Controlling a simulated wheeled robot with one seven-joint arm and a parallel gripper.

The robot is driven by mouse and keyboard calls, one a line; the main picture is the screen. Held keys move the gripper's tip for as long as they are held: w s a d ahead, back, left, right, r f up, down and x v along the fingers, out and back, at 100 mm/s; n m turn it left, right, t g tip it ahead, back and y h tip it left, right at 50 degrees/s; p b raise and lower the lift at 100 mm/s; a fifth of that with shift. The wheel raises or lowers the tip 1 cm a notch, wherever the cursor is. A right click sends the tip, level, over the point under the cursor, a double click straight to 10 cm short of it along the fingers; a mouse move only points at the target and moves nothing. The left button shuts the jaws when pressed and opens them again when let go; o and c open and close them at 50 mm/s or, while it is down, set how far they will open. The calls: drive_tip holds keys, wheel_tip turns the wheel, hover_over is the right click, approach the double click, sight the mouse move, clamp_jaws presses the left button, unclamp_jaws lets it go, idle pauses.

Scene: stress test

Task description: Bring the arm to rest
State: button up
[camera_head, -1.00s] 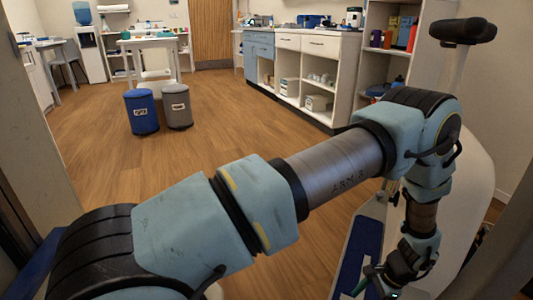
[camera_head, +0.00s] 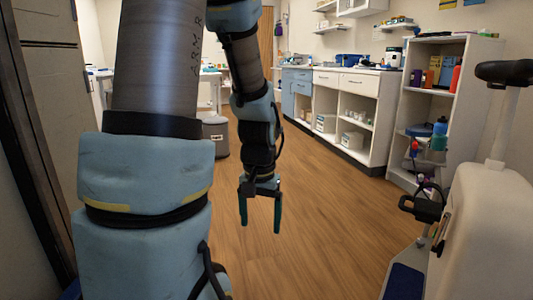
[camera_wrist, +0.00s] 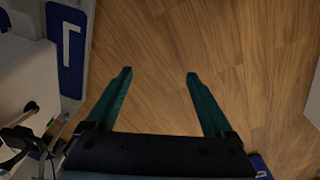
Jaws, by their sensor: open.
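My arm (camera_head: 155,60) is raised on the left side of the head view and bends over at the top. Its forearm hangs down near the middle of the picture. My gripper (camera_head: 260,230) points down at its end, with two green fingers apart and nothing between them. In the wrist view my gripper (camera_wrist: 157,75) is also open and empty, above bare wooden floor (camera_wrist: 160,40). The top of the arm is cut off by the picture's edge.
A white device with a handle (camera_head: 485,235) stands at the right, with a blue-topped base plate (camera_head: 403,282) on the floor. A shelf unit (camera_head: 443,45) and a long counter (camera_head: 345,80) line the back right. A grey bin (camera_head: 216,137) stands behind my arm. The middle floor is clear.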

drive_tip(key=s+a+r+n, duration=0.3)
drive_tip(key=a, duration=0.3)
wheel_tip(320, 180, up, 34)
drive_tip(key=p, duration=3.4)
drive_tip(key=shift+d+m+t+p, duration=0.3)
drive_tip(key=shift+d+t+p, duration=0.05)
drive_tip(key=shift+d+t, duration=0.05)
